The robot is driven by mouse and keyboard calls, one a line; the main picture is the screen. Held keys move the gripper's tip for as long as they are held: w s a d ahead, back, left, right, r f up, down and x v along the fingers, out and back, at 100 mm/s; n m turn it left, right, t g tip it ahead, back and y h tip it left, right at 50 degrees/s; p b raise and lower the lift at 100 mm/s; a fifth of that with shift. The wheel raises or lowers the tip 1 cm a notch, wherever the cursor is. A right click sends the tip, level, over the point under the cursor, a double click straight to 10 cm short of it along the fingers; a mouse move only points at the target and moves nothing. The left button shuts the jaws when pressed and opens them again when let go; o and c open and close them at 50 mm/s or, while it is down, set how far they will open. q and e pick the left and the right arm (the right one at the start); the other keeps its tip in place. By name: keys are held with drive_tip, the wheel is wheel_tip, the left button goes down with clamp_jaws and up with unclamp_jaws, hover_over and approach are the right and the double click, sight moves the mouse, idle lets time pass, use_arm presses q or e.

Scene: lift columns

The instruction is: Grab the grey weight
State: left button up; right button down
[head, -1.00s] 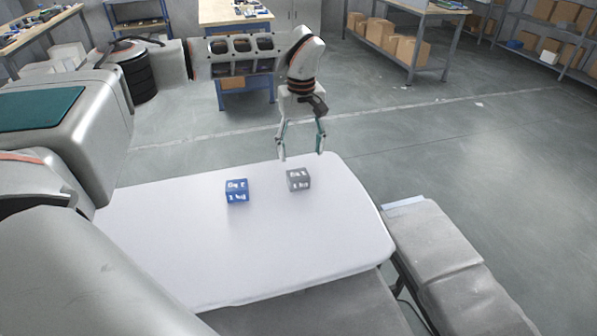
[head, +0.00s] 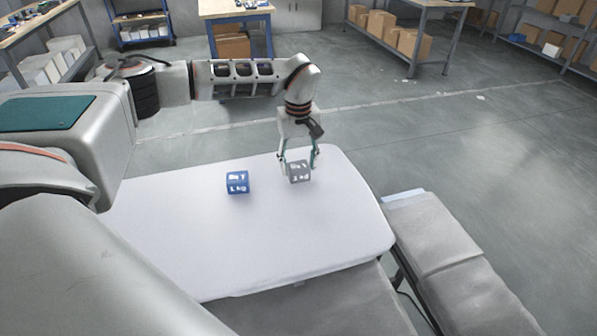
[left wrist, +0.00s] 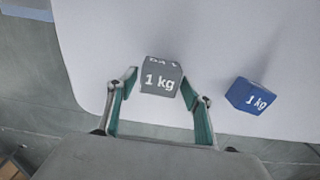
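The grey weight (head: 299,172), a small cube with "1 kg" in white, sits on the white table (head: 200,245) near its far edge. It also shows in the left wrist view (left wrist: 161,78), at the mouth of the fingers. My left gripper (head: 299,166) is lowered over the grey weight, one finger on each side. In the left wrist view the gripper (left wrist: 162,88) is open, with a gap visible beside the cube. My right gripper is in neither view.
A blue 1 kg weight (head: 237,182) stands to the left of the grey one, and also shows in the left wrist view (left wrist: 250,95). A grey padded bench (head: 440,245) adjoins the table's right side. The front of the table is clear.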

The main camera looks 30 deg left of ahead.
use_arm(q)
clamp_jaws()
drive_tip(key=shift+w+r, duration=0.1)
drive_tip(key=shift+r, duration=0.15)
